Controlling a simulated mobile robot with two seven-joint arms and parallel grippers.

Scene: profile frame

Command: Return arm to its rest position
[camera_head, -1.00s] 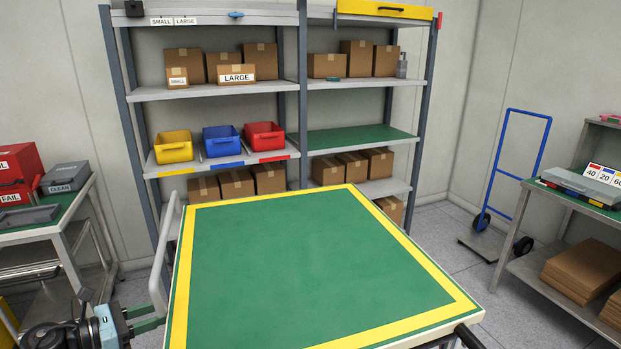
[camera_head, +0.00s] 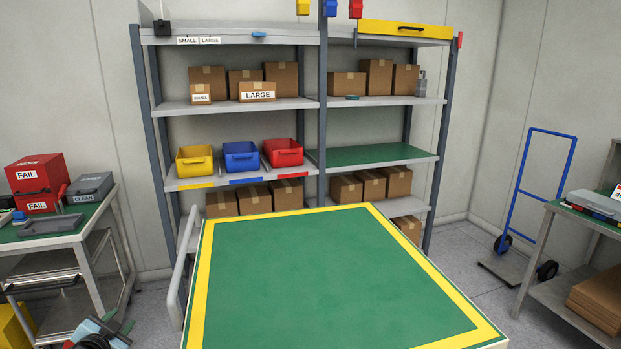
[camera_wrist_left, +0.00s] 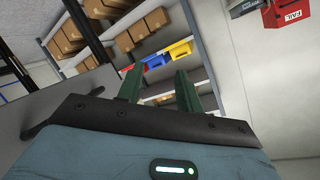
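My left gripper (camera_head: 120,322) shows at the bottom left of the head view, low beside the left edge of the green table and partly cut off by the picture edge. In the left wrist view its two dark green fingers (camera_wrist_left: 158,82) stand apart with nothing between them. They point toward the shelf with the coloured bins, which is well beyond them. My right gripper is not in view.
A green-topped table with a yellow border (camera_head: 330,280) stands in front, its top bare. A metal handle rail (camera_head: 178,270) runs along its left side. A side table (camera_head: 90,235) with red FAIL boxes (camera_head: 38,178) is at left. A blue hand truck (camera_head: 515,205) stands right.

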